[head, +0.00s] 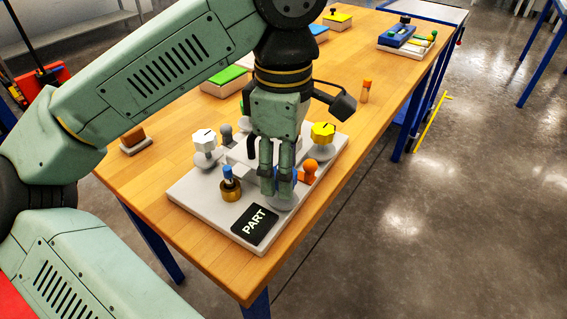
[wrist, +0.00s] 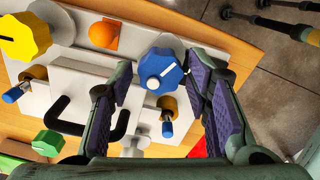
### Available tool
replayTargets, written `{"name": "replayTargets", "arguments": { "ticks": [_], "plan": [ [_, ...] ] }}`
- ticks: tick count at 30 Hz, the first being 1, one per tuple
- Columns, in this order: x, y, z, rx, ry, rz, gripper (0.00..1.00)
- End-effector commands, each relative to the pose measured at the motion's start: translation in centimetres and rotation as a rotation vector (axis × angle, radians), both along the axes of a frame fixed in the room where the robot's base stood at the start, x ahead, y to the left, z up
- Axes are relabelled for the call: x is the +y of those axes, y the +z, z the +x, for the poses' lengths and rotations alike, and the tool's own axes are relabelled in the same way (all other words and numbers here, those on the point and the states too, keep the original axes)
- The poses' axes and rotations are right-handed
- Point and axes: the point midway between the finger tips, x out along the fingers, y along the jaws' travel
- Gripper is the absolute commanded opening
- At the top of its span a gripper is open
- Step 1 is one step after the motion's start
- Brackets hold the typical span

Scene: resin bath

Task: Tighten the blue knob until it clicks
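My gripper (head: 276,187) points down over the knob. In the wrist view my gripper (wrist: 158,74) is open, with purple-padded fingers on either side of the knob. A gap shows to the left finger; the right finger is close to the knob, and I cannot tell whether it touches.
A yellow knob (head: 323,132), white knob (head: 205,141), orange knob (head: 308,170) and blue-topped brass fitting (head: 230,185) crowd around. A black PART label (head: 255,225) lies in front. A dark handle (wrist: 70,118) stands nearby. The wooden table (head: 160,150) has clear space at left.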

Motion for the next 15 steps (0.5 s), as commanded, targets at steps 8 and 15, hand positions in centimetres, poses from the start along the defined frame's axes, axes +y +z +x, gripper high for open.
{"name": "replayTargets", "arguments": {
  "ticks": [8,15],
  "plan": [
    [0.0,0.0,0.0,0.001,0.0,0.0,0.52],
    [0.0,1.1,0.0,-0.001,0.002,0.002,0.52]
  ]
}}
